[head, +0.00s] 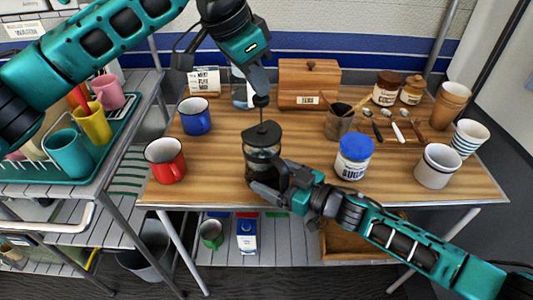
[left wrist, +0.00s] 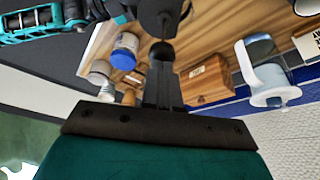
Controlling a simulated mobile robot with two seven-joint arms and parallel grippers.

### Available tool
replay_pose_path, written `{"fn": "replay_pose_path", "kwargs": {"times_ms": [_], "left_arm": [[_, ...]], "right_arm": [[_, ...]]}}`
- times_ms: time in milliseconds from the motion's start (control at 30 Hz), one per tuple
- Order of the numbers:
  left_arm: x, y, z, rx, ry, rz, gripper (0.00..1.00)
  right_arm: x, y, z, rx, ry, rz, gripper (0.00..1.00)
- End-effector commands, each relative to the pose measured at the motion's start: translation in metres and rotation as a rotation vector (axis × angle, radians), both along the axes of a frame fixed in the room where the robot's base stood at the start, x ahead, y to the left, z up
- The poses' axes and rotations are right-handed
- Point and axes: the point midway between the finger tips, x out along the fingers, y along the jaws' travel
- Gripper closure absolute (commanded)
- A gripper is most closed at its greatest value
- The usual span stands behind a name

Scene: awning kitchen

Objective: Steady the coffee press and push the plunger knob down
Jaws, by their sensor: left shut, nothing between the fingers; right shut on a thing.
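The coffee press (head: 262,155), a glass jar with a black lid, stands upright on the wooden table. Its thin rod rises above the lid to the black plunger knob (head: 261,100), so the plunger is up. My left gripper (head: 260,91) is shut and empty, pointing down directly above the knob. In the left wrist view, the knob (left wrist: 162,50) appears at the closed fingertips; I cannot tell whether they touch. The press lid (left wrist: 160,14) lies beyond. My right gripper (head: 268,187) is shut on the coffee press at its lower front, partly hiding it.
A red mug (head: 165,161) and blue mug (head: 196,116) stand left of the press. A sugar jar (head: 353,157), a brown cup (head: 339,122) and a white mug (head: 438,166) are at right. A wooden tea box (head: 309,84) is behind. Bare tabletop surrounds the press.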

Motion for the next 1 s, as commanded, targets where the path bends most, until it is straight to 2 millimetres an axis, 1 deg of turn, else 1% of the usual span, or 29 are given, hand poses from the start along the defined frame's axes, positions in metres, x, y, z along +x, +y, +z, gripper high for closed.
{"fn": "replay_pose_path", "kwargs": {"times_ms": [300, 767, 1000], "left_arm": [[0.000, 0.000, -0.010, 0.001, 0.001, 0.000, 1.00], [0.000, 0.000, -0.012, 0.001, 0.001, 0.000, 1.00], [0.000, 0.000, -0.018, 0.000, 0.001, 0.000, 1.00]], "right_arm": [[0.000, 0.000, 0.001, 0.002, -0.001, 0.001, 0.33], [0.000, 0.000, 0.001, 0.002, -0.001, 0.001, 0.33], [0.000, 0.000, 0.001, 0.002, -0.001, 0.001, 0.33]]}}
